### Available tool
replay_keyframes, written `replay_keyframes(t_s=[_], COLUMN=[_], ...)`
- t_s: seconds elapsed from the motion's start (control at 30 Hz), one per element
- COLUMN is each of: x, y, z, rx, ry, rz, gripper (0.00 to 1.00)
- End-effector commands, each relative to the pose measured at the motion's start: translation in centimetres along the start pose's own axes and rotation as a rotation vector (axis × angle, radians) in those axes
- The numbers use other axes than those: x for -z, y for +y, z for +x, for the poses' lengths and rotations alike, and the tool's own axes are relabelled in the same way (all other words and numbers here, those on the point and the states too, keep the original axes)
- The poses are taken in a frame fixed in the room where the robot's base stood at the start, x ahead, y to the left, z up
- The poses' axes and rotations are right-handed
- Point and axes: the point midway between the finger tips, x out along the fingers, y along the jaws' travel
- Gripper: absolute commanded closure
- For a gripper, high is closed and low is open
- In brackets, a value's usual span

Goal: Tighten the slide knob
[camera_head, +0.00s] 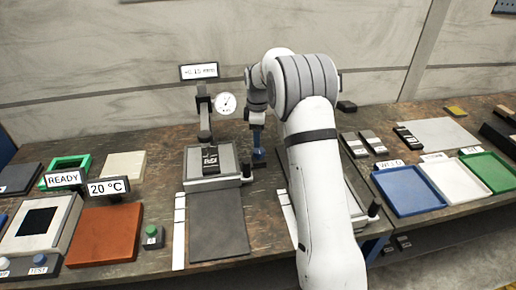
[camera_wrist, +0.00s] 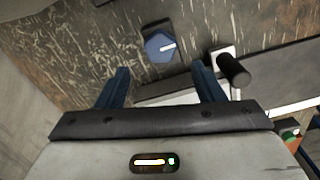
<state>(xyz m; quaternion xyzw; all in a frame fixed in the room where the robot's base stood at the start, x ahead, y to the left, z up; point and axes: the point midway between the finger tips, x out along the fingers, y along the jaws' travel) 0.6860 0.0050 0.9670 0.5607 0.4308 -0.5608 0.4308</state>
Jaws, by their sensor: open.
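A blue six-sided knob (camera_wrist: 160,46) with a white pointer mark lies ahead of my fingertips in the wrist view. It shows as a small blue shape (camera_head: 260,156) beside the stage in the head view. A black cylindrical knob (camera_wrist: 235,70) on a pale block sits to its right in the wrist view and also shows at the stage's side (camera_head: 246,172). No label tells which is the slide knob. My gripper (camera_wrist: 161,68) is open and empty, its blue fingers pointing toward the blue knob without visible contact. In the head view my gripper (camera_head: 257,146) is just above it.
The grey stage (camera_head: 200,184) with a dial gauge (camera_head: 225,103) on a post stands left of my gripper. A dark mat (camera_head: 219,226) lies in front. Blue (camera_head: 408,206), white and green trays are at the right.

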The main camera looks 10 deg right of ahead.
Motion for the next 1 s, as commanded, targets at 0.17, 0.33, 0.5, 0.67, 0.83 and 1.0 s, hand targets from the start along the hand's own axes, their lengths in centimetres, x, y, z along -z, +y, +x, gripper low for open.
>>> replay_keyframes(t_s=[0.17, 0.33, 0.5, 0.67, 0.83, 1.0], x=[0.0, 0.0, 0.1, 0.1, 0.1, 0.1], y=[-0.1, -0.1, -0.1, -0.1, -0.1, -0.1], z=[3.0, 5.3, 6.4, 6.6, 6.6, 6.6], rx=[0.004, 0.004, 0.001, 0.000, 0.000, 0.000], ry=[-0.001, -0.001, 0.000, 0.000, 0.000, 0.000], rz=[0.001, 0.001, 0.001, 0.001, 0.001, 0.001], gripper=[0.38, 0.38, 0.38, 0.38, 0.44, 0.58])
